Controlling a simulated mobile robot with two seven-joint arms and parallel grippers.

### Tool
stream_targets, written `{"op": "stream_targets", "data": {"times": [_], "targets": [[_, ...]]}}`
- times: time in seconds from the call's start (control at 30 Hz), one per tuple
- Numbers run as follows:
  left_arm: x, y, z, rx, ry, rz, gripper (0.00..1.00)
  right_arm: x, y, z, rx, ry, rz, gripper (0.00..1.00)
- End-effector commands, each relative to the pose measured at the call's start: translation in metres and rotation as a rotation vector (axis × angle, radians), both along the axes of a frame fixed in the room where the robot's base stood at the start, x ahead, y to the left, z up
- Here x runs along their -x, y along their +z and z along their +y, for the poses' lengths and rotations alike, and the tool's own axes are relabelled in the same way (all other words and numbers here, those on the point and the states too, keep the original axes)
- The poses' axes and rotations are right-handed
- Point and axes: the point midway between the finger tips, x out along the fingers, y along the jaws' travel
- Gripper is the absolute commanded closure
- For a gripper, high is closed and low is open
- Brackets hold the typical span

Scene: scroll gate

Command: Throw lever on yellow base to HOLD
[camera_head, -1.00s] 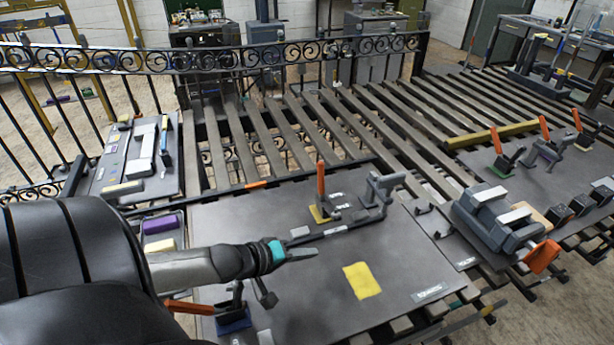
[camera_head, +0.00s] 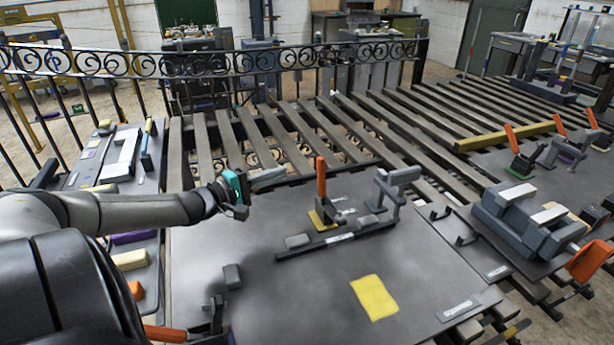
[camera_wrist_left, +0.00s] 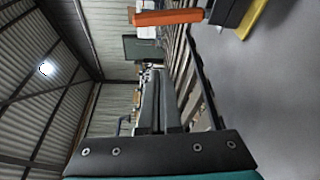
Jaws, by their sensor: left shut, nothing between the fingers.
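The lever on the yellow base has an orange handle (camera_head: 321,177) that stands nearly upright. Its yellow base (camera_head: 316,221) sits on the dark plate (camera_head: 290,290). Small labels beside it are too small to read. My left gripper (camera_head: 283,174) is shut and empty, pointing right, a short way left of the orange handle and apart from it. In the left wrist view, the handle (camera_wrist_left: 165,17) and yellow base (camera_wrist_left: 251,18) show at the top, beyond my gripper's fingers (camera_wrist_left: 154,78). My right gripper is not in view.
A grey clamp-like fixture (camera_head: 393,190) stands right of the lever, with a low dark bar (camera_head: 335,240) in front. A yellow square (camera_head: 374,297) marks the plate. Another orange handle (camera_head: 165,333) lies at lower left. A grey vise (camera_head: 525,218) sits at right.

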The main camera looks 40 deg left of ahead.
Motion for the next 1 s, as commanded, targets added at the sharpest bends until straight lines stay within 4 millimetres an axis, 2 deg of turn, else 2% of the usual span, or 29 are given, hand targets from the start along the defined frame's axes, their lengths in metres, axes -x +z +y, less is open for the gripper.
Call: {"op": "stream_targets", "data": {"times": [0.1, 0.57, 0.93, 1.0], "targets": [[-0.013, -0.003, -0.002, 0.000, -0.001, -0.004, 1.00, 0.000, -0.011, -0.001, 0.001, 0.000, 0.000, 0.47], [-0.053, -0.004, -0.008, -0.002, 0.000, -0.003, 1.00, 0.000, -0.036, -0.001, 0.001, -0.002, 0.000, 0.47], [-0.077, -0.005, -0.012, -0.001, 0.000, -0.001, 1.00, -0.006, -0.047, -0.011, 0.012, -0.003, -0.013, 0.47], [-0.073, -0.005, -0.017, 0.003, -0.002, 0.004, 1.00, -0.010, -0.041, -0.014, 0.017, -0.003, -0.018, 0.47]]}}
